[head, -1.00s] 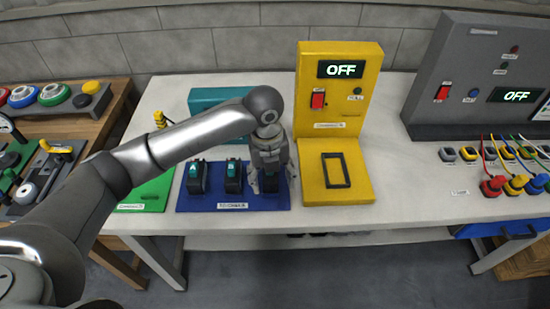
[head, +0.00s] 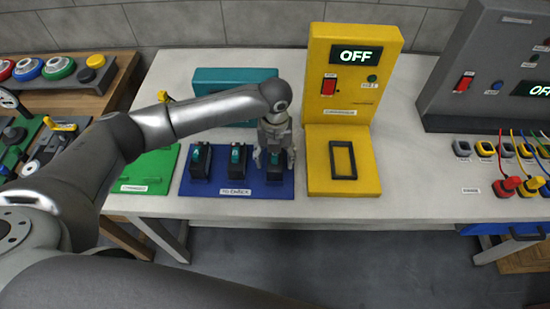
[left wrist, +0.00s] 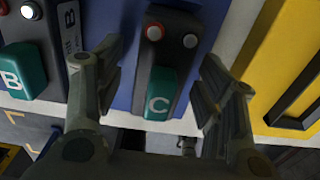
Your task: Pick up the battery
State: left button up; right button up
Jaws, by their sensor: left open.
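Several black batteries with teal parts stand in a row on a blue mat (head: 215,188). The left one (head: 200,162) and the middle one (head: 237,161) are uncovered. My left gripper (head: 274,158) is open above the right one (head: 275,174), which it partly hides. In the left wrist view this battery (left wrist: 161,62) has a teal block marked C, a red and a grey button. The fingers of my left gripper (left wrist: 158,68) stand apart on either side of it, with gaps showing. The battery marked B (left wrist: 24,70) is to the left. My right gripper is out of view.
A yellow charger (head: 365,120) reading OFF, with a black rectangular frame (head: 343,160), stands just right of the mat. A teal box (head: 205,90) is behind. A green mat (head: 150,170) lies left; a grey panel with coloured cables stands far right.

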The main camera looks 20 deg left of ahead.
pick_arm(q)
jog(key=shift+f, duration=0.9)
jog(key=c, duration=0.3)
jog(key=shift+c, duration=1.3)
jog(key=c, duration=0.5)
grip_shut()
jog(key=shift+w, duration=0.1)
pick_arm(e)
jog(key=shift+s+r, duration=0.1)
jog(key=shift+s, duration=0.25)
